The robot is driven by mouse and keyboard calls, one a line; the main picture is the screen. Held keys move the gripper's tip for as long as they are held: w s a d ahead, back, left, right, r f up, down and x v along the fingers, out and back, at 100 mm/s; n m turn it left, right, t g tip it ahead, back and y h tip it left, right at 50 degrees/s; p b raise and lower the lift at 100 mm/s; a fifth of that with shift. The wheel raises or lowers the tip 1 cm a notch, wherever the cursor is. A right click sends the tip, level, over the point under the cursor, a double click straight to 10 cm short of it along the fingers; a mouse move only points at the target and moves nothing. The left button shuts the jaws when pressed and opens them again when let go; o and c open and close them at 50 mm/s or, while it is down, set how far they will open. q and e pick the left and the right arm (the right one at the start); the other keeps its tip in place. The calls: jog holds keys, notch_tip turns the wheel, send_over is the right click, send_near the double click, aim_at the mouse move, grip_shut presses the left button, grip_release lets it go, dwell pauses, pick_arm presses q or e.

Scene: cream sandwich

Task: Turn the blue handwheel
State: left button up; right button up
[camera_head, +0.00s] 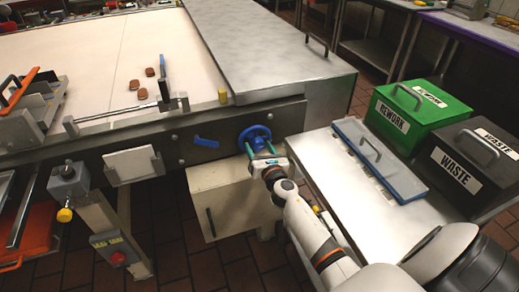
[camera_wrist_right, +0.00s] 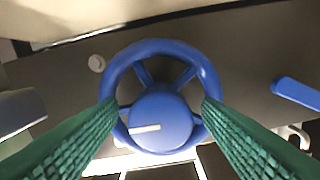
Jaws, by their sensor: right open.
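The blue handwheel (camera_head: 255,138) is mounted on the dark front panel of the conveyor machine. In the right wrist view the handwheel (camera_wrist_right: 162,120) fills the middle, with a round hub that bears a pale stripe pointing left. My right gripper (camera_head: 262,150) reaches the wheel from the front. Its green ribbed fingers (camera_wrist_right: 160,115) are open, one on each side of the wheel, overlapping the rim's left and right edges in the picture. I cannot tell whether they touch the rim. My left gripper is not in view.
A blue lever (camera_head: 206,143) sits on the panel left of the wheel. A white cabinet (camera_head: 232,200) stands below.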

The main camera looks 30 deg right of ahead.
jog(key=c, duration=1)
jog(key=shift+m, duration=0.3)
